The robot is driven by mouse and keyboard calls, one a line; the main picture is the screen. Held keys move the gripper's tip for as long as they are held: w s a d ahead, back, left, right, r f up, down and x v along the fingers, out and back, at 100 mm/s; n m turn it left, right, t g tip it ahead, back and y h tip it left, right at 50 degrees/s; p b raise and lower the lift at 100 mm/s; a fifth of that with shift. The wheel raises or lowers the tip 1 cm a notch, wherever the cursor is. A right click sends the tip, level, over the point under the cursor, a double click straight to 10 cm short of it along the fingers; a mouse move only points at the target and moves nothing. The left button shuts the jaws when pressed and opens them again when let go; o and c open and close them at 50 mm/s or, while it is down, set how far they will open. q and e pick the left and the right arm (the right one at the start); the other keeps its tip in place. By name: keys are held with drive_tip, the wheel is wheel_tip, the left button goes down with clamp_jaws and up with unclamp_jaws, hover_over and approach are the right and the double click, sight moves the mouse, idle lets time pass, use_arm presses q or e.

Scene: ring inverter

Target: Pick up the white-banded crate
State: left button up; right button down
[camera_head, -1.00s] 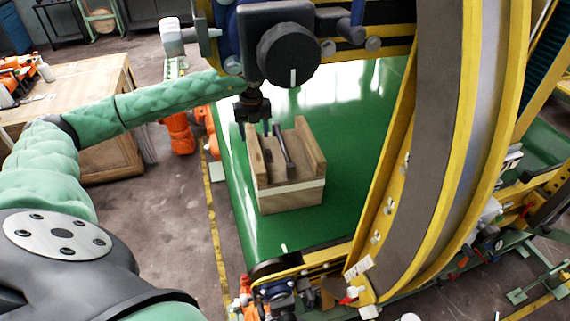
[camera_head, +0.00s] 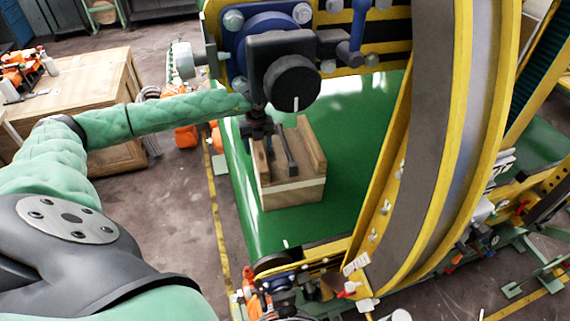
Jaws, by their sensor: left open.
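The white-banded crate (camera_head: 293,192) is a small wooden box with a pale band around its upper side. Part of the gripper is hidden by the machine's black knob housing above. My right gripper is not in view.
The yellow ring frame (camera_head: 440,150) curves close on the crate's right. A black knob (camera_head: 292,83) and its housing hang just above my left wrist. A wooden workbench (camera_head: 90,85) stands at the left. The green bed (camera_head: 345,165) is clear right of the crate.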

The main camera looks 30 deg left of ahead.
use_arm(q)
clamp_jaws()
drive_tip(key=shift+r, duration=0.15)
idle(1.2)
